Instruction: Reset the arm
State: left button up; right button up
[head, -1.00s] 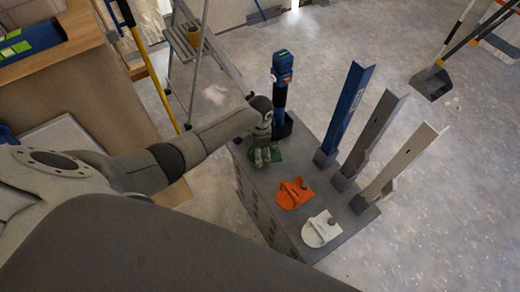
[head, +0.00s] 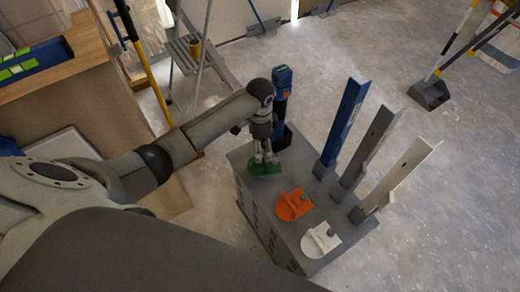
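My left arm comes in from the left, and its gripper (head: 264,160) points down over the grey cabinet's top. Its two fingers look spread apart, just above a green piece (head: 264,169) at the cabinet's back left corner. The gripper hides part of the green piece, and whether they touch is hard to tell. My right gripper is not in view.
The grey cabinet (head: 276,229) also carries an orange handled piece (head: 293,205), a white one (head: 320,241), a blue tool (head: 281,85) and upright blue (head: 346,120), grey (head: 368,146) and white (head: 402,177) channels. A stepladder (head: 190,50) stands behind.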

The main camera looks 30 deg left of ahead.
pick_arm(q)
jog(key=shift+r, duration=0.35)
jog(key=shift+d, duration=0.1)
